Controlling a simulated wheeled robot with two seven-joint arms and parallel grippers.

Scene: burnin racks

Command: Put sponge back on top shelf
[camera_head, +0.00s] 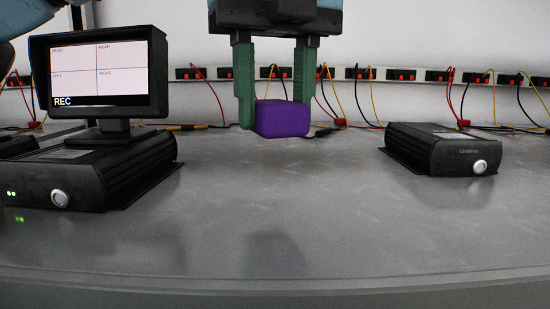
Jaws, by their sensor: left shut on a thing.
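The sponge (282,119) is a purple block with rounded edges, near the middle of the head view. My left gripper (274,108) comes down from the top of the view with two green fingers and is shut on the sponge. The left finger lies along the sponge's left side; the lower end of the right finger is hidden behind the sponge. The sponge is over the back part of the grey shelf (350,225). I cannot tell whether its underside touches the shelf. My right gripper is not in view.
A black box (443,150) with a silver button stands at the right. Another black box (95,172) stands at the left, with a small monitor (98,72) above it. Sockets (408,75) and coloured cables line the back wall. The shelf's front middle is clear.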

